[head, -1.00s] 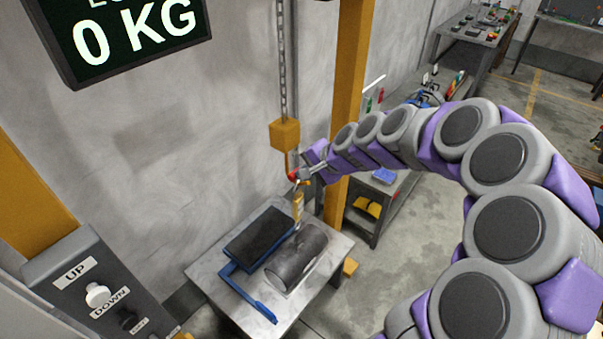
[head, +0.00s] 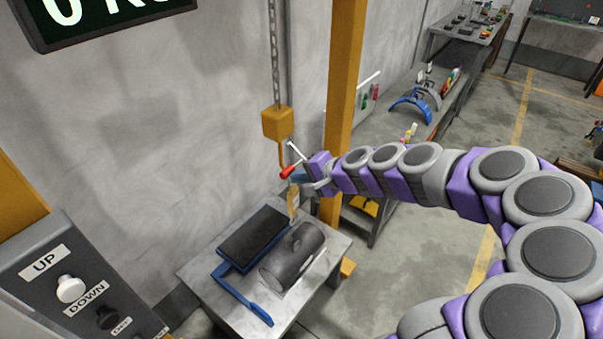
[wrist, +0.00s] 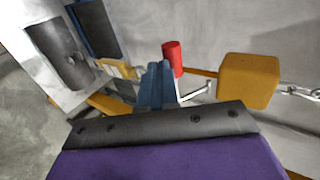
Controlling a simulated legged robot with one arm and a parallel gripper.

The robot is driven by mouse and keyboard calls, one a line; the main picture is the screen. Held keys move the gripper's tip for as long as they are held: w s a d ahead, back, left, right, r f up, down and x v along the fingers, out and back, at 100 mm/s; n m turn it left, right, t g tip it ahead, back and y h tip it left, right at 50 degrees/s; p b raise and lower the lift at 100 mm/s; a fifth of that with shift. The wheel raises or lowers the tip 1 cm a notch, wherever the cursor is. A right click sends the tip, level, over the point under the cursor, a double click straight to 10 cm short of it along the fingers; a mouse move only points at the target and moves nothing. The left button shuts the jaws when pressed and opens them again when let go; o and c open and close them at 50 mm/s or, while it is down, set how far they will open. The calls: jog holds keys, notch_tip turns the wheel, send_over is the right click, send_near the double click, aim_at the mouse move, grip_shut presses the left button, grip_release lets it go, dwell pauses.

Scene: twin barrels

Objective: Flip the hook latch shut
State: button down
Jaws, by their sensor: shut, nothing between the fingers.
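The yellow hook block (head: 278,123) hangs on a chain, with the hook (head: 283,155) below it. The latch shows as a thin silver rod (head: 296,151) and a red-tipped part (head: 290,171) beside the hook. My gripper (head: 299,178) is shut and empty, just below and right of the red tip. In the wrist view its blue fingers (wrist: 156,82) are together, close to the red cylinder (wrist: 172,58) and the silver rod (wrist: 196,92). The hook block (wrist: 248,80) is right of them. I cannot tell whether the fingers touch the latch.
A yellow strap (head: 293,202) hangs below the hook over a dark barrel (head: 292,257). The barrel lies beside a black pad and blue frame (head: 262,308) on a grey table (head: 197,272). A yellow post (head: 345,75) stands close behind my gripper.

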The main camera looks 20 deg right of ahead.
jog(key=f, duration=0.2)
jog(key=w+a+f, duration=0.1)
jog(key=shift+w+f, duration=0.1)
jog(key=shift+f, duration=0.1)
jog(key=shift+w+r, duration=0.1)
jog(key=shift+r, duration=0.05)
dwell(1.4)
jog(key=shift+w+a+r+p, duration=0.25)
jog(key=shift+w+r+p, duration=0.1)
jog(key=shift+w+p, duration=0.05)
dwell(0.4)
